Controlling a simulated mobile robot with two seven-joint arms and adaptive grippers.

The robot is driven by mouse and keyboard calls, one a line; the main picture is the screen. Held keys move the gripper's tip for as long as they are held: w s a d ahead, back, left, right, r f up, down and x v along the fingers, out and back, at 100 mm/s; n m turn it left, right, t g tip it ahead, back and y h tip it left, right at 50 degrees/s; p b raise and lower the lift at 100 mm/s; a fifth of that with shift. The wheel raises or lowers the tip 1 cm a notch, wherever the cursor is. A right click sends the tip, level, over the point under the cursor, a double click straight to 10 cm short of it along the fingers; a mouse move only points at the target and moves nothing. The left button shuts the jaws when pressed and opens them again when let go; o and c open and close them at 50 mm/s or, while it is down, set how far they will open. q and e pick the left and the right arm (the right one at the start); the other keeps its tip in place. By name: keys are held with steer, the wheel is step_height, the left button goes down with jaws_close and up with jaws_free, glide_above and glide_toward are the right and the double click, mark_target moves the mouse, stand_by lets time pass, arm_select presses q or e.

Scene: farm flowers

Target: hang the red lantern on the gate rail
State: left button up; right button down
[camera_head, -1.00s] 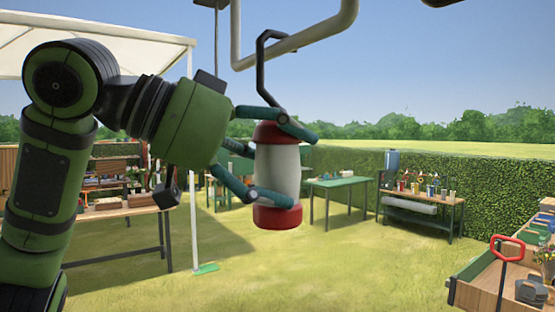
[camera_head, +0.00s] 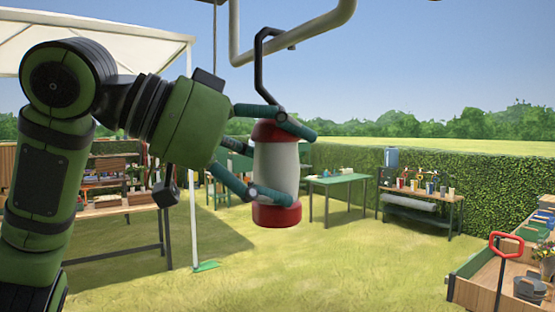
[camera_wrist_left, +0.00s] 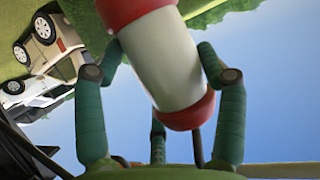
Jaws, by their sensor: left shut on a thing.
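The red lantern (camera_head: 276,168) has red ends, a pale middle and a dark hooked handle (camera_head: 260,70) on top. My left gripper (camera_head: 275,155) is shut around its body and holds it upright in the air. The lantern also shows between the fingers in the left wrist view (camera_wrist_left: 165,65). The gate rail (camera_head: 295,38) is a pale bent pipe at the top of the head view. The hook's top overlaps the rail in the picture; I cannot tell whether they touch. My right gripper is not in view.
A wooden bench (camera_head: 120,211) with trays stands at left under a white canopy (camera_head: 100,45). A green table (camera_head: 338,180) and a shelf table with bottles (camera_head: 420,194) stand by the hedge. A wooden planter with a red-handled tool (camera_head: 507,245) is at lower right. Grass between is clear.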

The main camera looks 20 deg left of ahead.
arm_select(q)
steer(key=shift+f, duration=0.2)
steer(key=o, duration=1.7)
steer(key=shift+c, duration=0.4)
steer(key=s+a+f+b, duration=0.1)
steer(key=s+a+b, duration=0.1)
steer(key=s+a, duration=0.7)
steer(key=shift+s+a+f, duration=0.2)
steer(key=shift+a, duration=0.6)
stand_by(0.3)
stand_by(0.4)
